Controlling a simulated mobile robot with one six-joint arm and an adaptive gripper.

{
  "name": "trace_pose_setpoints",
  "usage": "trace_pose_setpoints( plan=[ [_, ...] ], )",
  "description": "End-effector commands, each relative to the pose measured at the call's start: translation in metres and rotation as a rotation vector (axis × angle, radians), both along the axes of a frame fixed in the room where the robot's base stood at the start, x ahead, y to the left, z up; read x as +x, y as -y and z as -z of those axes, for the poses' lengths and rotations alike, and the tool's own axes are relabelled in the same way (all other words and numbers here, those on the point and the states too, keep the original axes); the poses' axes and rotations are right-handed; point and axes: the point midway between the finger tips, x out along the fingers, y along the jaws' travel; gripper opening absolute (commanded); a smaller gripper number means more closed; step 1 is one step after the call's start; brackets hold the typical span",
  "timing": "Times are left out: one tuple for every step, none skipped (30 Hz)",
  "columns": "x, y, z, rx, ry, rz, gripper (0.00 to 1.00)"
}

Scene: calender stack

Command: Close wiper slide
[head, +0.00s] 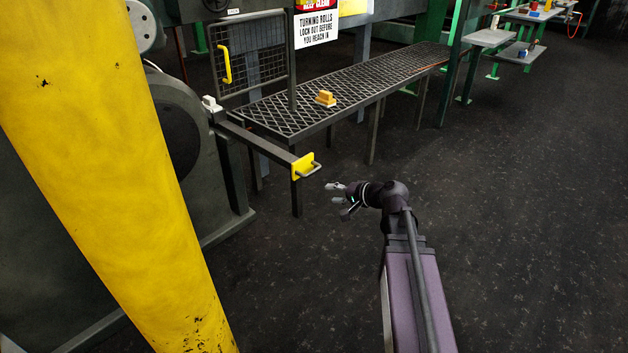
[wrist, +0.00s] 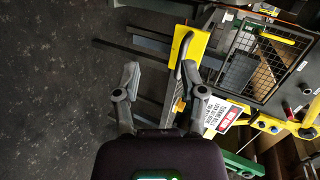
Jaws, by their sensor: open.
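The wiper slide is a dark bar (head: 255,140) sticking out from the machine's side along the near end of the mesh walkway. It ends in a yellow plate (head: 302,166) with a grey loop handle (head: 313,172). My gripper (head: 339,198) is open and empty, a short way right of and below the handle in the head view. In the wrist view the yellow plate (wrist: 182,43) and its handle (wrist: 179,67) lie ahead of my gripper (wrist: 161,74), close to the right finger in the picture. Contact with the handle cannot be made out.
A mesh walkway (head: 345,88) on legs carries a small orange block (head: 325,98). A mesh guard (head: 250,62) with a yellow handle (head: 226,65) stands behind the slide. A yellow post (head: 105,170) fills the left foreground. The dark floor (head: 530,200) at right is clear.

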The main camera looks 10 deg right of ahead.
Motion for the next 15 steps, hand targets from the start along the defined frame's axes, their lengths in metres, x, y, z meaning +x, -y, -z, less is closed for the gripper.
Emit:
trace_pose_setpoints(
  plan=[
    [0.007, 0.011, 0.001, 0.05, 0.021, 0.039, 0.54],
    [0.011, 0.016, -0.002, 0.078, 0.032, 0.058, 0.54],
    [0.014, 0.022, -0.005, 0.111, 0.045, 0.082, 0.54],
    [0.016, 0.026, -0.007, 0.133, 0.054, 0.098, 0.54],
    [0.018, 0.03, -0.009, 0.151, 0.061, 0.113, 0.54],
    [0.02, 0.034, -0.012, 0.173, 0.07, 0.126, 0.54],
    [0.021, 0.037, -0.013, 0.188, 0.075, 0.135, 0.54],
    [0.022, 0.039, -0.015, 0.199, 0.08, 0.144, 0.54],
    [0.023, 0.041, -0.016, 0.21, 0.084, 0.152, 0.54],
    [0.024, 0.043, -0.017, 0.216, 0.087, 0.156, 0.54],
    [0.024, 0.043, -0.018, 0.221, 0.088, 0.16, 0.54],
    [0.024, 0.044, -0.018, 0.224, 0.09, 0.162, 0.54],
    [0.024, 0.044, -0.019, 0.225, 0.09, 0.163, 0.54],
    [0.024, 0.044, -0.019, 0.225, 0.09, 0.163, 0.54],
    [0.024, 0.044, -0.019, 0.225, 0.09, 0.163, 0.54]
  ],
)
